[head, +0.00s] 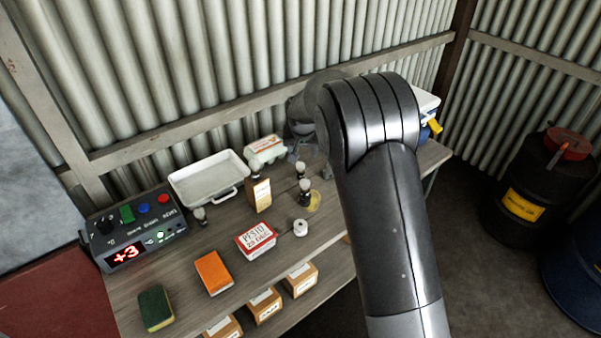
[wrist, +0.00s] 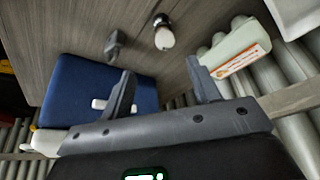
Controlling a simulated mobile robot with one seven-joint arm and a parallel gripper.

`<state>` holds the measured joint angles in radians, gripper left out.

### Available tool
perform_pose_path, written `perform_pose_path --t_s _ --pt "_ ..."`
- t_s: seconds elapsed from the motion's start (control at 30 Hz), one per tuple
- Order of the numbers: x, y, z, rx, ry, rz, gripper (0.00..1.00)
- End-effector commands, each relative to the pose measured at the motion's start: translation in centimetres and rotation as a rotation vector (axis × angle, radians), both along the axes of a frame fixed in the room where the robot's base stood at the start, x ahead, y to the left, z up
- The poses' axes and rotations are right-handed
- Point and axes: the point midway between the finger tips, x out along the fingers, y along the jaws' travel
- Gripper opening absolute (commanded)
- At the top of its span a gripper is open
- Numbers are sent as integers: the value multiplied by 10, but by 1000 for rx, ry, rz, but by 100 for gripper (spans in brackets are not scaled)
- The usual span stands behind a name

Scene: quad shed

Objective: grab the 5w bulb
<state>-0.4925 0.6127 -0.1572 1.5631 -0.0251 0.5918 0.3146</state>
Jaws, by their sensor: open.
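Several small bulbs with dark bases stand on the wooden bench in the head view: one by the tray (head: 200,214), and two close together, a rear bulb (head: 300,167) and a front bulb (head: 304,186). Another pale bulb top (head: 255,168) shows at a cardboard box. No wattage is readable, so I cannot tell which is the 5w bulb.
A blue cooler (wrist: 75,85) and an egg carton (wrist: 232,45) flank my fingers. A small dark object (wrist: 113,44) is near the cooler.

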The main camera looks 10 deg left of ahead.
Motion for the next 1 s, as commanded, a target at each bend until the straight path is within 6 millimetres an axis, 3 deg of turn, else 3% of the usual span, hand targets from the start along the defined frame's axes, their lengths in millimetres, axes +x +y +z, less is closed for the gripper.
perform_pose_path --t_s 0.03,0.23,0.5,0.77,1.0 --pt "4 7 -10 -5 2 3 56" --pt "11 18 -29 -10 1 10 56" --pt "26 18 -66 -9 1 8 56" --pt "32 18 -81 -9 1 8 56" --pt "42 13 -113 -11 2 10 56"
